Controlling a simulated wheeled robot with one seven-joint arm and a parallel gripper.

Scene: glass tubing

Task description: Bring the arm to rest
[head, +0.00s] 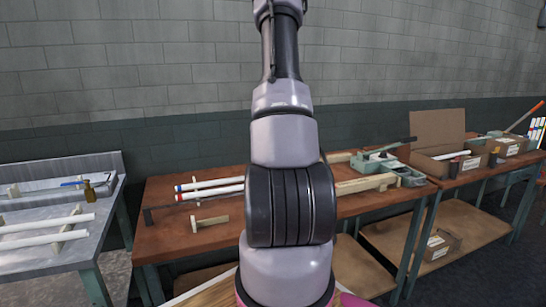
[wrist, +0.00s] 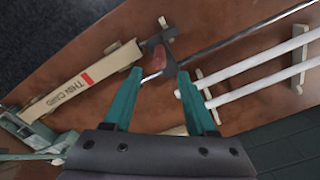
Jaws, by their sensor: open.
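My arm rises through the middle of the head view and hides part of the bench behind it; the gripper is not seen there. In the wrist view my gripper (wrist: 158,85) is open, with two green fingers apart and nothing held between them. Below it is the brown bench top (wrist: 120,30). A metal rod (wrist: 235,38) and a small reddish piece on a dark bracket (wrist: 161,57) show beyond the fingertips. I cannot tell how high the gripper is above them.
White tubes (wrist: 262,62) lie on wooden supports right of the fingers. In the head view, a metal table (head: 70,212) stands left and an open cardboard box (head: 440,165) right.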

